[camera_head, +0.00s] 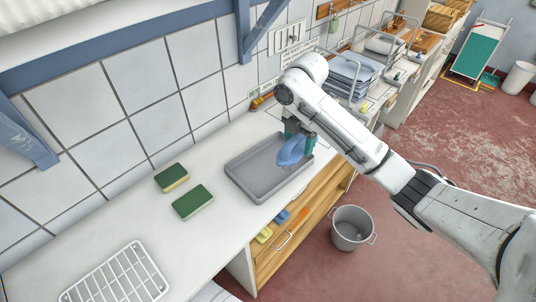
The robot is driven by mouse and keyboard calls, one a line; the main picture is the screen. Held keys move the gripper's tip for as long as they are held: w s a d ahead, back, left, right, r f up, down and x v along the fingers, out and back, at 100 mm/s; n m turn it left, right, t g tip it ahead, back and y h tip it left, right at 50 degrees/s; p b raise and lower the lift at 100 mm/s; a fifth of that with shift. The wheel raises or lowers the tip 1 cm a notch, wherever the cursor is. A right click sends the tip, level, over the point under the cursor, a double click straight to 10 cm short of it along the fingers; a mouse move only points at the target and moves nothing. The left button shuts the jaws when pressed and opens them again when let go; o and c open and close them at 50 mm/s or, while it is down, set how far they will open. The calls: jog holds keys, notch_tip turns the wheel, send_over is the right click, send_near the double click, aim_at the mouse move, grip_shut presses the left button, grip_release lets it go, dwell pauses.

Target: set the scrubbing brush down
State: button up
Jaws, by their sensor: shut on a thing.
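My gripper (300,137) is shut on the scrubbing brush, at the end of my white arm, which reaches in from the right. The brush (290,152) shows as a blue rounded shape below the jaws. It appears over the back right part of a grey shallow tray (240,184) on the white counter. I cannot tell whether the brush touches the tray. My gripper hides part of the brush.
Two green-and-yellow sponges (193,202) lie left of the tray. A white wire rack (117,278) lies at the front left. Clear counter (140,225) lies between them. An open drawer (290,232) and a grey bucket (351,228) are below. Folded linen (354,75) stands behind my arm.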

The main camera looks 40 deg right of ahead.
jog(key=w+f+b, duration=0.1)
jog(key=w+f, duration=0.1)
jog(key=w, duration=0.1)
jog(key=w+f+b, duration=0.2)
jog(key=w+f, duration=0.1)
jog(key=w+a+f+b, duration=0.1)
jog(key=w+f, duration=0.1)
jog(key=w, duration=0.1)
jog(key=shift+w+f+b, duration=0.2)
jog(key=shift+b, duration=0.1)
jog(key=shift+w+f, duration=0.3)
jog(key=shift+f, duration=0.05)
jog(key=shift+w+f+p, duration=0.1)
jog(key=shift+f+p, duration=0.45)
jog(key=shift+f, duration=1.15)
jog(key=shift+a+f, duration=0.1)
jog(key=shift+f, duration=0.05)
jog(key=o, duration=0.9)
jog(key=shift+o, duration=0.2)
